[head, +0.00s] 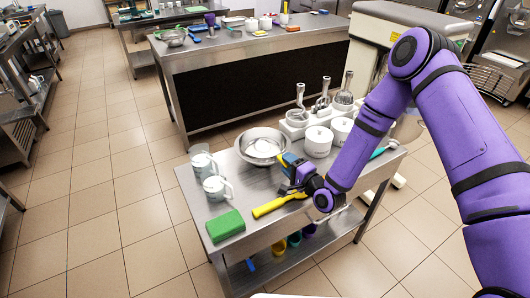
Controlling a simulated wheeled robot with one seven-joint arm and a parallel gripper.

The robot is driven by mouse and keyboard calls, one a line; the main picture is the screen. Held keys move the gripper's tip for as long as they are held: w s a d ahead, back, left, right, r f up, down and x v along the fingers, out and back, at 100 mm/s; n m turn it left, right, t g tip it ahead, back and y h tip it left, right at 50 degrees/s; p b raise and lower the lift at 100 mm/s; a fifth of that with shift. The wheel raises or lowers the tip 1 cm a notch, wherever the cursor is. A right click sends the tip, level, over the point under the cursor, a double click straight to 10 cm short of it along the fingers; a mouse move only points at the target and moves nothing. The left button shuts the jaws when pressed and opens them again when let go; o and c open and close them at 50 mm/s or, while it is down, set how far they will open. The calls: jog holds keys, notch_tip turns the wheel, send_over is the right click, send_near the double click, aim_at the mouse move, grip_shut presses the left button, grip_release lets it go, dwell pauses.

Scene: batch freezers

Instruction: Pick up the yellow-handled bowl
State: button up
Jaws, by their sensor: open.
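A steel bowl (249,153) with a white content or inner surface stands on the steel table (245,192); I see no yellow handle on it. A tool with a yellow handle (268,208) lies in front of it, its handle pointing to the lower left. The tool's other end is beside or under my gripper and I cannot tell its shape. My gripper (286,187) is open, low over the table at the right end of the yellow handle. Whether it touches the tool is unclear. A blue and yellow part shows at the gripper, partly over the bowl's right side.
A green sponge (226,226) lies at the table's front left corner. Two clear jugs (217,188) stand left of the bowl. White lidded tubs (318,142) and a holder with metal tools (300,127) stand behind. A teal-handled tool (384,148) lies at right.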

jog(key=shift+x, duration=1.1)
grip_shut()
jog(key=shift+r, duration=0.1)
